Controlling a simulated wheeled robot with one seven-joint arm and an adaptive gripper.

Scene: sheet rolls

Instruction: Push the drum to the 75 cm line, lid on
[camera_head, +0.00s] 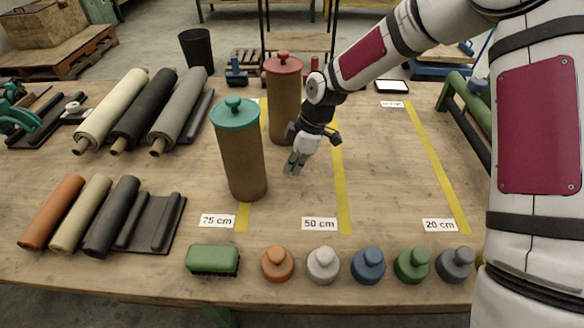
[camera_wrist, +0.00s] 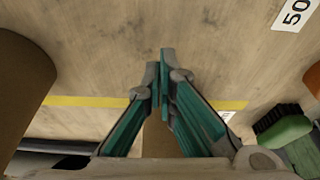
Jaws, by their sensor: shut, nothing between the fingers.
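A brown drum with a teal lid (camera_head: 240,150) stands upright in the head view, over the yellow 75 cm line (camera_head: 242,218), just behind its label (camera_head: 217,220). Its lid is on. A second brown drum with a red lid (camera_head: 284,105) stands upright farther back. My gripper (camera_head: 293,164) is right of the teal-lidded drum, with a visible gap, and in front of the red-lidded one. Its fingers are shut and empty in the wrist view (camera_wrist: 163,62). A brown drum wall (camera_wrist: 18,85) fills the left there; a brown patch behind the fingers is mostly hidden.
A green brush (camera_head: 212,259) and several knobbed weights (camera_head: 323,265) line the table's front. Sheet rolls (camera_head: 110,115) lie at the left. The 50 cm line (camera_head: 344,195) and 20 cm line (camera_head: 440,170) run to the right, with bare wood between them.

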